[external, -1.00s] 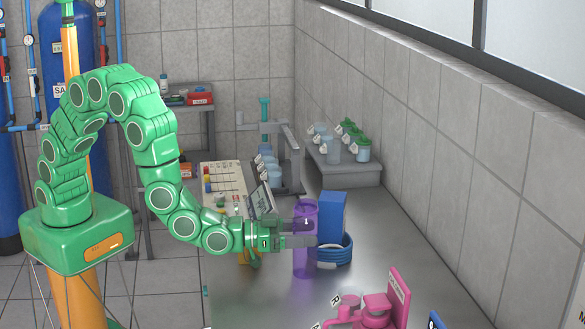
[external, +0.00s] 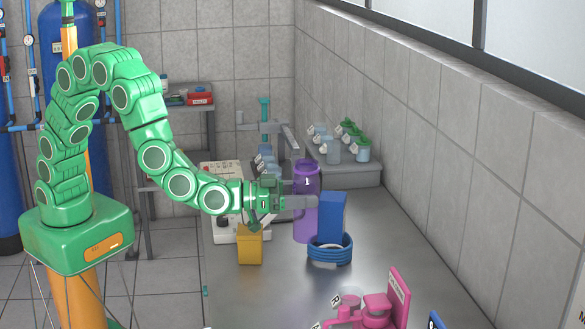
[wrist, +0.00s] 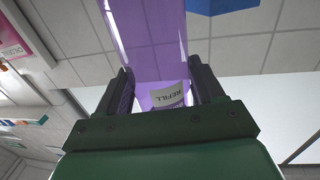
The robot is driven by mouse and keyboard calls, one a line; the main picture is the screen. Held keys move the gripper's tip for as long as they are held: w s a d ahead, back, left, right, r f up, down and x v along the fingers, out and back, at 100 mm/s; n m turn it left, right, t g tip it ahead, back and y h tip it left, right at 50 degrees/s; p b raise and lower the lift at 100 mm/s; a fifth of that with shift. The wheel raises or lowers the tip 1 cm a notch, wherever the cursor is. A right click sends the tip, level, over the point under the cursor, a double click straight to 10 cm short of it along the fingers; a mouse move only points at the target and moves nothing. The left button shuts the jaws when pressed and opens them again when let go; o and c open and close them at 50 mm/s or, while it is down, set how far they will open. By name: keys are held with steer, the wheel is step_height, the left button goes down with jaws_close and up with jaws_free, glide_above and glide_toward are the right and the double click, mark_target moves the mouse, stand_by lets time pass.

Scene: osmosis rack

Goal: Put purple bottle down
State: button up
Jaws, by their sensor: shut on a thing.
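The tall, see-through purple bottle (external: 305,228) is upright in the external view, just behind and left of a blue box. My gripper (external: 301,194) is shut on it around its middle, with the near finger across its front. In the wrist view the purple bottle (wrist: 150,40) is between the two dark fingers of my gripper (wrist: 163,88), and a label reading REFILL shows through it. The bottle's lower right is partly hidden by the blue box, and I cannot tell whether its base touches the bench.
The blue box (external: 331,214) stands at a blue coil (external: 330,252), close to the bottle. A yellow block (external: 250,244) is to the left. Pink holders (external: 376,306) are at the front, and lidded jars (external: 333,151) stand on a back shelf. Bare grey bench (external: 410,235) lies to the right.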

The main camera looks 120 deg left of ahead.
step_height(320, 180, up, 9)
steer(key=s+a+m+t+h, duration=0.15)
steer(key=s+a, duration=0.25)
steer(key=a, duration=1)
steer(key=s+a+m+t+h, duration=0.25)
steer(key=s+a+h, duration=0.25)
steer(key=s+a, duration=0.9)
steer(key=w+a+f, duration=0.3)
steer(key=w+f, duration=0.1)
steer(key=f, duration=0.5)
steer(key=w+a+f+g, duration=0.1)
steer(key=w+a+f, duration=0.2)
steer(key=f, duration=0.6)
steer(key=shift+w+a+f, duration=0.25)
steer(key=shift+w+a, duration=0.15)
steer(key=shift+w, duration=0.45)
steer(key=shift+f, duration=0.15)
